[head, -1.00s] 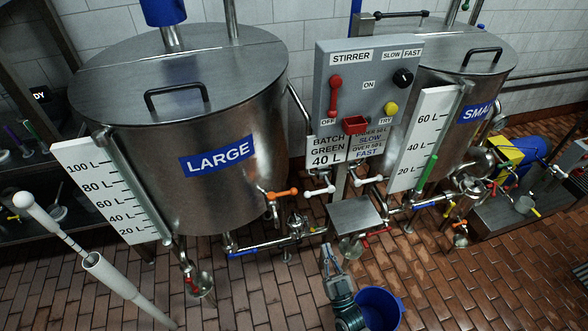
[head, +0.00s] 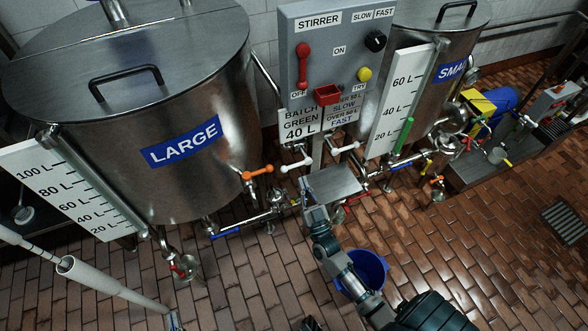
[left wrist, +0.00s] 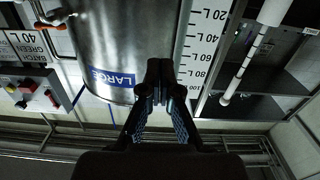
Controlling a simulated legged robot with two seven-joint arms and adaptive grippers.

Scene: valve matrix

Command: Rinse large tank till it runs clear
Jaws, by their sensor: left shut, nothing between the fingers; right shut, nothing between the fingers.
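The large steel tank (head: 185,175), labelled LARGE, stands at left with its lid closed. Its white litre scale (head: 75,195) is on the left. An orange-handled valve (head: 257,171), a blue-handled valve (head: 225,233) and a red-handled outlet (head: 178,268) sit around its lower side. My right gripper (head: 316,214) is shut and empty, just in front of the small steel plate (head: 333,181); contact is unclear.
A grey stirrer panel (head: 335,50) stands between the tanks, above white-handled valves (head: 297,160). The small tank (head: 440,65) and a blue pump (head: 497,100) are at right. A blue bucket (head: 370,266) stands beside my right arm. A white tube (head: 110,287) crosses lower left.

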